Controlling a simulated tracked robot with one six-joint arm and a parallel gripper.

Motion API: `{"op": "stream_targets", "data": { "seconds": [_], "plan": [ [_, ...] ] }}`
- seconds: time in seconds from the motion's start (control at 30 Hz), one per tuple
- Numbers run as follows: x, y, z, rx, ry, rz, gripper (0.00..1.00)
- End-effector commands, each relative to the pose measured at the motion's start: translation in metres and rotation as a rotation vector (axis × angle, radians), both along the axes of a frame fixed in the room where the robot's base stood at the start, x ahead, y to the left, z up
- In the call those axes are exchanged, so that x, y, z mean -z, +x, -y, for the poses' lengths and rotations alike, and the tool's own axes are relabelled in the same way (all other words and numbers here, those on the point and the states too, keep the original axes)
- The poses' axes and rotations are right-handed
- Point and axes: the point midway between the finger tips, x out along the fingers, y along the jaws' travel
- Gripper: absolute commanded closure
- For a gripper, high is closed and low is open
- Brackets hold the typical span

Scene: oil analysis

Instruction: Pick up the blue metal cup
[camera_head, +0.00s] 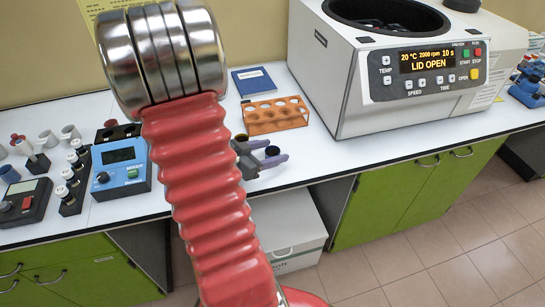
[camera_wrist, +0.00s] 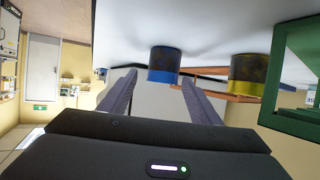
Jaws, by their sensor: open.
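A dark cup with a blue band (camera_wrist: 163,66) is in the middle of the wrist view, which is turned upside down. It stands on the white counter, between the two fingertips as seen there. In the head view a small dark cup (camera_head: 272,151) shows by my fingers and seems to be the same one. My gripper (camera_head: 263,159) is open, with grey-purple fingers on either side of the cup's line; it also shows in the wrist view (camera_wrist: 160,78). I cannot tell whether the fingers touch the cup. My red arm hides part of the counter.
A dark cup with a yellow band (camera_wrist: 247,74) stands beside the blue one. An orange rack (camera_head: 276,116) and a blue book (camera_head: 252,80) lie behind. A white centrifuge (camera_head: 390,70) with its lid open is at right. Small instruments and a blue meter (camera_head: 121,166) crowd the left.

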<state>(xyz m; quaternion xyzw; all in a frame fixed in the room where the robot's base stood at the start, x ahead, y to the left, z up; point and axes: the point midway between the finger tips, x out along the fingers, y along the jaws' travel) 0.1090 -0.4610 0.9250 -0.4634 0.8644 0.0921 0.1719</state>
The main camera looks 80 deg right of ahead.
Motion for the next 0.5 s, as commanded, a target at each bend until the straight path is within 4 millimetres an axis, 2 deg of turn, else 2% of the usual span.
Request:
{"op": "stream_targets", "data": {
  "seconds": [0.17,0.5],
  "plan": [
    [0.006,-0.005,0.008,0.001,0.002,-0.001,0.43],
    [0.023,-0.022,0.037,0.002,0.0,-0.001,0.43]
  ]
}}
